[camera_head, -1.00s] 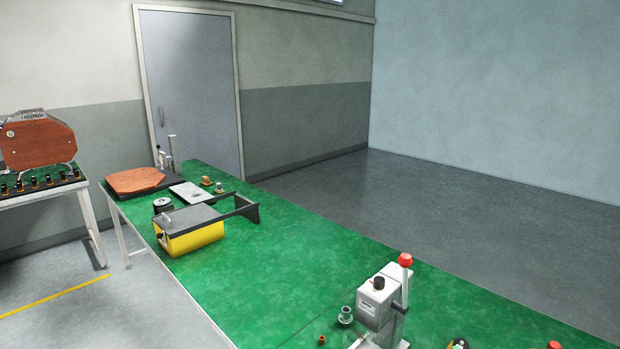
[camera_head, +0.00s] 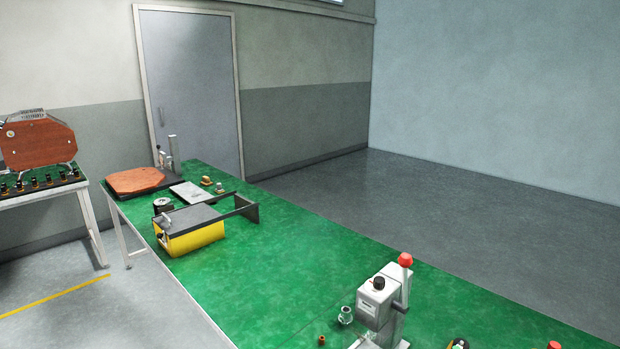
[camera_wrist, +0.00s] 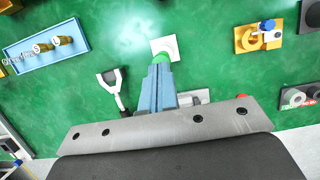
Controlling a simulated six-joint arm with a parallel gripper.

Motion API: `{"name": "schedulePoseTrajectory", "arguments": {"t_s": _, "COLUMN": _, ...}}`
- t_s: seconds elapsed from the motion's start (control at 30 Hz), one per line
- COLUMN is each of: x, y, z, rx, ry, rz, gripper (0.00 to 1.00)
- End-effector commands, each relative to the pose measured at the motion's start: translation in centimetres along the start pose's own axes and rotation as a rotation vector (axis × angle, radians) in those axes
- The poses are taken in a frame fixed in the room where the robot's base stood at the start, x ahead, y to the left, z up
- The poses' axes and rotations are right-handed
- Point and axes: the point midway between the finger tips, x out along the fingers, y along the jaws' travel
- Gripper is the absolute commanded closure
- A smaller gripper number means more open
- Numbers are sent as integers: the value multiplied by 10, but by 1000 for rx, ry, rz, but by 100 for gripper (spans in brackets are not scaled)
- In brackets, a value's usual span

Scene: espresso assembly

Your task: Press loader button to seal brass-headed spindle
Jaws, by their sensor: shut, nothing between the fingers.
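In the wrist view a green button (camera_wrist: 161,58) sits on a white square plate (camera_wrist: 172,46) on the green bench top. My gripper (camera_wrist: 159,68) is shut and empty, its blue-grey fingers pointing at the button. The fingertips overlap the button's near edge in the picture. I cannot tell whether they touch it or whether it is pressed down. A grey and black forked piece (camera_wrist: 112,82) lies left of the fingers. I cannot make out a brass-headed spindle for certain. The head view does not show my gripper.
In the wrist view a blue-framed tray (camera_wrist: 22,66) with brass pieces is at left. A yellow block (camera_wrist: 245,41) with a blue-topped part is at right, near a dark holder (camera_wrist: 288,108). The head view shows a grey press (camera_head: 380,300) and a yellow box (camera_head: 195,238).

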Motion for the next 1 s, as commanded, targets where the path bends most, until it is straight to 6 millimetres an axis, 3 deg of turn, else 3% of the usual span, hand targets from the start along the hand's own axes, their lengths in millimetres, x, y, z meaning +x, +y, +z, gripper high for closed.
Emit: {"name": "schedulePoseTrajectory", "arguments": {"t_s": 1.0, "x": 25, "y": 0, "z": -8, "rx": 0, "ry": 1, "rz": 1, "gripper": 100}}
